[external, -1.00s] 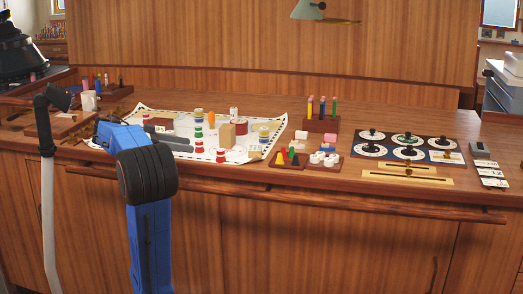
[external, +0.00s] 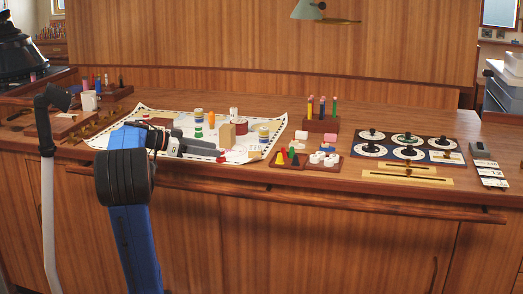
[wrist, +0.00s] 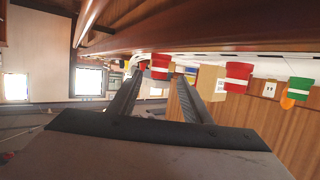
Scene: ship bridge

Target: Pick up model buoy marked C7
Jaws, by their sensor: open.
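Several small banded model buoys stand on the chart (external: 268,152); no C7 marking is legible. In the wrist view a red-and-white buoy (wrist: 160,66) shows between the fingers, beyond or near their tips; contact cannot be told. A second red-and-white buoy (wrist: 238,76) and a green-and-white buoy (wrist: 299,90) stand to the right, outside the fingers. My gripper (wrist: 154,78) is open with nothing visibly held. In the external view my gripper (external: 213,150) is low over the chart, next to a red-orange buoy (external: 221,156). The arm and fingers hide the buoys at the chart's left.
A tan block (external: 226,133) and blue-and-yellow banded items, one at the back (external: 199,115) and one at right (external: 264,133), crowd the chart. A mug (external: 89,100) stands left. A peg tray (external: 289,159) and dial panel (external: 410,146) lie right.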

